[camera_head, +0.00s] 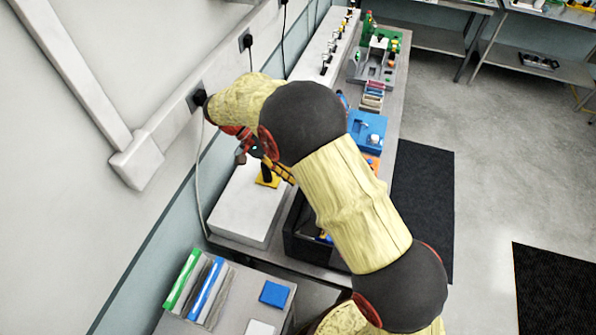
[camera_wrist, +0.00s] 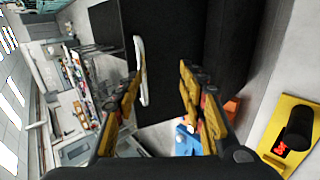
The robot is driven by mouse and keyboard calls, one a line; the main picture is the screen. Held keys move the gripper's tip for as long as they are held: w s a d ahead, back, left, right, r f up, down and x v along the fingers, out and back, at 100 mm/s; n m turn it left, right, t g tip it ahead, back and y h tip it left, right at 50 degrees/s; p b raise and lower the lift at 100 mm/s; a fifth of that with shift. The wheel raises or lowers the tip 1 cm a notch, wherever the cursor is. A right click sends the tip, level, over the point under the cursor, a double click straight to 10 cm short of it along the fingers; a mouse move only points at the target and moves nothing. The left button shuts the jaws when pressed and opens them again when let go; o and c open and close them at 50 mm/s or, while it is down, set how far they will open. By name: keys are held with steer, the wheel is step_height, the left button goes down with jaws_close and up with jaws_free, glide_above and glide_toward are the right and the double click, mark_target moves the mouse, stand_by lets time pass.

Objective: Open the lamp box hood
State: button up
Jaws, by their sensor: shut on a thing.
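The lamp box is a black box (camera_head: 298,248) on the bench, partly hidden under my arm in the head view. In the wrist view its black hood (camera_wrist: 168,40) fills the upper middle, with a white handle-like strip (camera_wrist: 140,70) near the left finger. My gripper (camera_wrist: 160,80) has its yellow-padded fingers on either side of the black hood and is shut on it. In the head view my gripper (camera_head: 280,173) shows only in part, above the bench beside the white box; its fingertips and the contact are hard to make out.
A white box (camera_head: 240,215) carries a yellow plate with a black knob (camera_wrist: 298,128). Blue (camera_head: 367,130) and orange items stand farther along the bench. Binders (camera_head: 205,285) stand on a near table. The wall is close on the left; open floor lies right.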

steer(key=v, duration=0.7)
stand_by(0.5)
